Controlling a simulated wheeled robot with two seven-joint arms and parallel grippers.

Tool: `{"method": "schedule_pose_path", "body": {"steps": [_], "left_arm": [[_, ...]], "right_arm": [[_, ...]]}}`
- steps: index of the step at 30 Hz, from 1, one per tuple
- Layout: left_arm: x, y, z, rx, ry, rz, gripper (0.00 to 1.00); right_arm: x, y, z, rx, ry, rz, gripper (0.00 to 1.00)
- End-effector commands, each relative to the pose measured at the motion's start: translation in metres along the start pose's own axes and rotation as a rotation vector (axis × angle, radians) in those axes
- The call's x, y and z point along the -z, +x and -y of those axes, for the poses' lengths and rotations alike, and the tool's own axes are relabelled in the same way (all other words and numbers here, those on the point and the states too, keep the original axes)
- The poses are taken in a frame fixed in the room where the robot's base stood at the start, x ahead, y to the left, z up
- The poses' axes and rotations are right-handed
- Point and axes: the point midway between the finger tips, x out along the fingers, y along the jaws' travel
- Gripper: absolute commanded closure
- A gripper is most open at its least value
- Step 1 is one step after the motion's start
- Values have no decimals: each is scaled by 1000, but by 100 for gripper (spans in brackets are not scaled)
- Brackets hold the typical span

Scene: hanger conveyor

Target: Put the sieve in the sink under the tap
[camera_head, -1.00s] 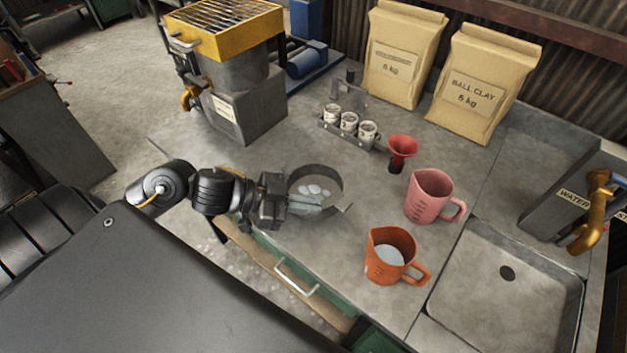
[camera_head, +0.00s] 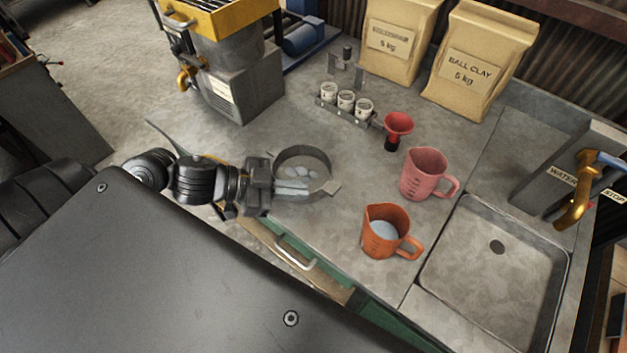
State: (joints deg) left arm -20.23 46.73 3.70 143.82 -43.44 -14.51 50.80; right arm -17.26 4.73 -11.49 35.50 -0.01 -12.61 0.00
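The sieve (camera_head: 317,153) is a shallow round grey ring with a small tab at its right and several pale pieces showing inside. It is at the near edge of the worktop, left of the jugs; I cannot tell whether it touches the top. My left gripper (camera_head: 296,187) reaches in from the left, its fingers close together on the sieve's near-left rim and hiding part of it. The empty grey sink (camera_head: 480,262) is at the right, with a dark drain. The brass tap (camera_head: 575,205) stands at its far right side. My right gripper is not in view.
An orange jug (camera_head: 378,244) with pale contents and a pink jug (camera_head: 422,178) stand between sieve and sink. A red funnel (camera_head: 397,124), a rack of white cups (camera_head: 345,103) and two clay bags (camera_head: 476,62) are behind. A grey machine (camera_head: 235,92) stands at back left.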

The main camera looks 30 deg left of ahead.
Motion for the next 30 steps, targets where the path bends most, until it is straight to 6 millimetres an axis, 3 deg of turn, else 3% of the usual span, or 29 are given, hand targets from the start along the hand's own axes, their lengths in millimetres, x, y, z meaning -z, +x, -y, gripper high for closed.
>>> {"method": "schedule_pose_path", "body": {"steps": [1, 8, 12, 14, 18, 26, 30], "left_arm": [[-12, 11, 8, 2, 11, -6, 100], [-21, 35, 38, 3, 10, -5, 100], [-37, 52, 51, 1, 1, -4, 100], [-37, 57, 58, 1, -8, -3, 100], [-48, 69, 69, 1, -6, -2, 100], [-54, 74, 73, -1, -2, 0, 100], [-70, 84, 75, -2, -8, -1, 100]], "right_arm": [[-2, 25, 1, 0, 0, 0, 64], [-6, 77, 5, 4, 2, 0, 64], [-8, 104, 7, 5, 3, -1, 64], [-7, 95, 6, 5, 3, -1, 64], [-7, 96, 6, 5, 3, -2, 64], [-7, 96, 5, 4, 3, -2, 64], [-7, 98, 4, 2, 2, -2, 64]]}}
